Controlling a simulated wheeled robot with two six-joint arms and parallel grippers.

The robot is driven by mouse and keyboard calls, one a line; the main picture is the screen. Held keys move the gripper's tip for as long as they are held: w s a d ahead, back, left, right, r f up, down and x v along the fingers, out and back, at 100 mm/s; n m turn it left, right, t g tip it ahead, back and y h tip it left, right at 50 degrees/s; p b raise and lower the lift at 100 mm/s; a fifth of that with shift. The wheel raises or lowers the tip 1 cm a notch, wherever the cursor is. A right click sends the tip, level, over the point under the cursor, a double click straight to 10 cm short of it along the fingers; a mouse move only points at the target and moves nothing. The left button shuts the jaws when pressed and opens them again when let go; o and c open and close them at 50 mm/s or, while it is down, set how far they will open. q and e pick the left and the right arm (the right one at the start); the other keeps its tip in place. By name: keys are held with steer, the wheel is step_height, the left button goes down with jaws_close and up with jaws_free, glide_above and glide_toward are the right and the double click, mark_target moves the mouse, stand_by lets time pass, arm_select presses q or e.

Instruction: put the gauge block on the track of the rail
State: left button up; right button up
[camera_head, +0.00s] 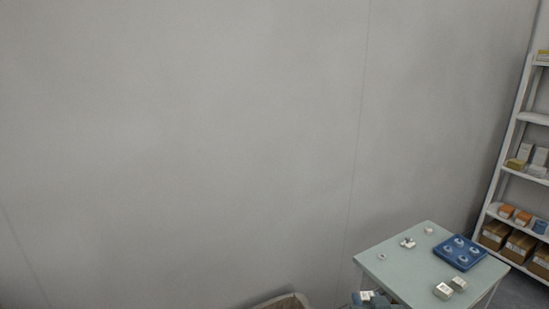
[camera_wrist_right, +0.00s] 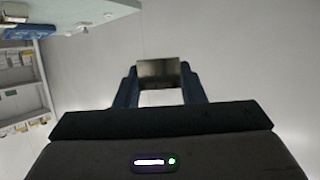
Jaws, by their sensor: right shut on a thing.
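My right gripper (camera_wrist_right: 159,90) is shut on a dull grey metallic block, the gauge block (camera_wrist_right: 159,68), held crosswise between its two blue fingertips in the right wrist view. In the head view this gripper (camera_head: 370,298) shows only in part at the bottom edge, in front of the table's near left corner, with a pale piece at its jaws. I cannot make out a rail or its track in either view. My left gripper is not in view.
A pale green table (camera_head: 400,270) holds a blue tray (camera_head: 460,252) with several pale pieces, two small blocks (camera_head: 443,291) and other small parts (camera_head: 408,243). A white shelf (camera_head: 510,150) stands at right. A bin (camera_head: 285,302) is at the bottom. Wall fills the left.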

steer(key=shift+s+a+r+n+y, duration=0.3)
steer(key=shift+s+a+r+y, duration=0.15)
steer(key=shift+r, duration=0.3)
steer(key=shift+f, duration=0.1)
